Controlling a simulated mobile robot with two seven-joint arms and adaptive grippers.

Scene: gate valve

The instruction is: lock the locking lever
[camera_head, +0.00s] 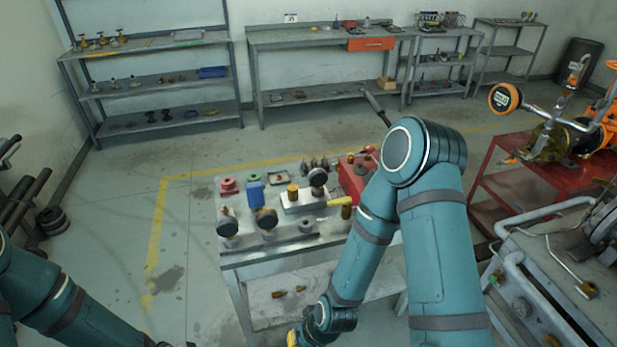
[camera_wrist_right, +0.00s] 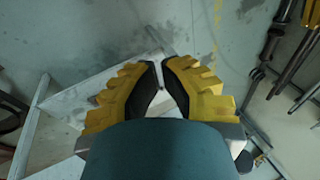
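A lever with a yellow handle (camera_head: 340,201) lies across a small fitting on the near metal table; I cannot tell whether it is the locking lever. An orange valve assembly (camera_head: 555,140) with pipes stands on the red cart at the right. I cannot make out a locking lever on it. My right gripper (camera_wrist_right: 160,75) has yellow fingers with black pads, brought nearly together with nothing visible between them. It points down over the floor and a pale table edge, apart from the lever. In the head view only a yellow bit shows at the bottom edge. My left gripper is out of view.
The near metal table (camera_head: 240,258) bears gauges, a blue valve (camera_head: 255,192) and a red box (camera_head: 356,180). A red cart (camera_head: 498,188) and a grey bench (camera_head: 530,241) stand right. Shelves (camera_head: 150,97) line the back.

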